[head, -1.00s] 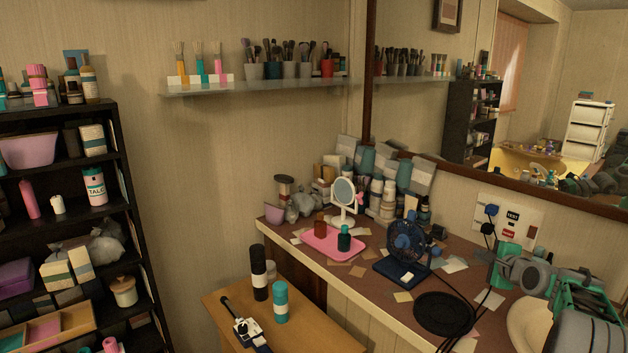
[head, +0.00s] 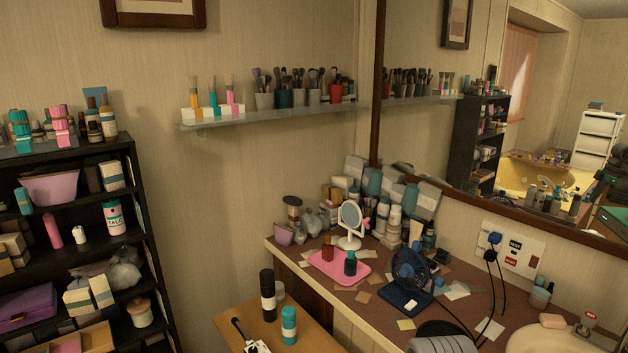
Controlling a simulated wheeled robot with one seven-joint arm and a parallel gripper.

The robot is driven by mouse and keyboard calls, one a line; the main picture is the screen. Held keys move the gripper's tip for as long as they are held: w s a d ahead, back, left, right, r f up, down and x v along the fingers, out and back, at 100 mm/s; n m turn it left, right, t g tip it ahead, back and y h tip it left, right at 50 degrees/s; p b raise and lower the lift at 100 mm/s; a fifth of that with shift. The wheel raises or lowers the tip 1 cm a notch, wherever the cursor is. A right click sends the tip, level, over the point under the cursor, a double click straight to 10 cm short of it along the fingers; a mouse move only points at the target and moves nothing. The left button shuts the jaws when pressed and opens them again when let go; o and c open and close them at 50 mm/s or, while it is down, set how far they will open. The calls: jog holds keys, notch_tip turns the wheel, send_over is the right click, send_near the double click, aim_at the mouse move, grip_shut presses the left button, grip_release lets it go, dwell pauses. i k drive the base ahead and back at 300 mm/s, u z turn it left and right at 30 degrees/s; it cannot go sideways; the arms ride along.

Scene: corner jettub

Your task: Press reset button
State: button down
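A white wall outlet plate (head: 530,262) is on the wall at the right, below the mirror. It carries a black button (head: 515,244) labelled TEST and, below it, a small red reset button (head: 512,261). Nothing covers the red button. A grey rounded part at the bottom edge looks like part of my arm, well below and left of the outlet.
The counter (head: 470,312) below the outlet holds a blue fan (head: 410,272), a pink tray (head: 338,268) and scattered cards. A soap dish stands near the sink (head: 545,338) at right. Cords hang from the outlet. A wooden table (head: 262,318) with bottles is in front. Dark shelves stand at left.

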aim_at(510, 261)
jog(key=z, duration=0.35)
jog(key=i, duration=0.6)
jog(key=u, duration=0.85)
